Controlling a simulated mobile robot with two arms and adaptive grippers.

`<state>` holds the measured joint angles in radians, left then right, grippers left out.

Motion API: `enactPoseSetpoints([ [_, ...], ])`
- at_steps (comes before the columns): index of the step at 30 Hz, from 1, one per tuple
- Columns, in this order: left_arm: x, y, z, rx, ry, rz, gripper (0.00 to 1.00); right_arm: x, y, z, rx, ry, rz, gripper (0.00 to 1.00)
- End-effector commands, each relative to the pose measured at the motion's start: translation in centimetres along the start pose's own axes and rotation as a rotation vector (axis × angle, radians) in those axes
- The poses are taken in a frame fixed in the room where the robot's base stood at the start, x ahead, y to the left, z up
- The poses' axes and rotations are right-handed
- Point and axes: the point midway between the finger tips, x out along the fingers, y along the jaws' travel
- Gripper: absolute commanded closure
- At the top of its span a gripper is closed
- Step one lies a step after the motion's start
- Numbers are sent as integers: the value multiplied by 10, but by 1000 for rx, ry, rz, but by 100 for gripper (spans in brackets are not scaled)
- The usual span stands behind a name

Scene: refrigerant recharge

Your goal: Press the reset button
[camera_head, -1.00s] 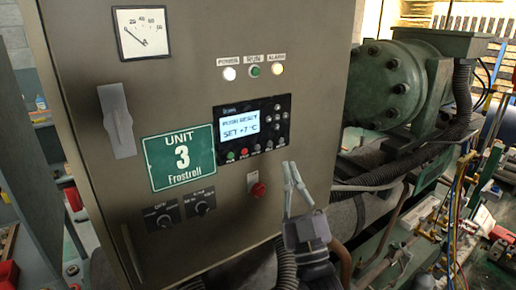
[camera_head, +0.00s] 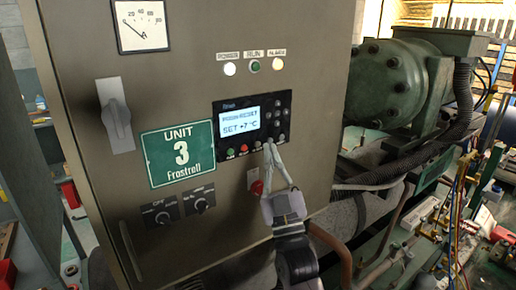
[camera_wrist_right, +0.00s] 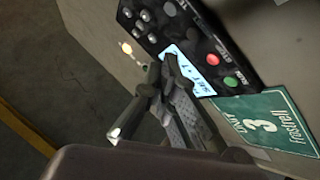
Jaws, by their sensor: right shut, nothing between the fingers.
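The controller panel (camera_head: 251,127) is on the cabinet front, with a lit display (camera_head: 240,120) reading "SET +7 °C" below a line that seems to end in "RESET". Under the display is a row of small buttons, including a green button (camera_head: 230,152) and a red button (camera_head: 244,149). The reset button cannot be told apart; my fingers cover part of the row. My right gripper (camera_head: 269,146) is shut and empty, its fingertips at the panel's lower right edge; contact cannot be told. In the right wrist view its fingers (camera_wrist_right: 163,68) overlap the panel (camera_wrist_right: 172,30). My left gripper is out of view.
The green Unit 3 sign (camera_head: 177,158), two dark switches (camera_head: 178,208) and a grey handle (camera_head: 115,115) are further left. Pipes and green machinery (camera_head: 387,85) stand to the right.

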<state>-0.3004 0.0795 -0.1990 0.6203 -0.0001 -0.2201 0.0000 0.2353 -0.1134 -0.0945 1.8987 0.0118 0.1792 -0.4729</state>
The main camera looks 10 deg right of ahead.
Motion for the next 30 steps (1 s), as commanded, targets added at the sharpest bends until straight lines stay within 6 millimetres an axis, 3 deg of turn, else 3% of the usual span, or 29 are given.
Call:
enactPoseSetpoints([
  [9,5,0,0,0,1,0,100,15,-11,11,-1,0,0,100],
  [30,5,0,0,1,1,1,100,15,-11,11,0,-1,0,100],
])
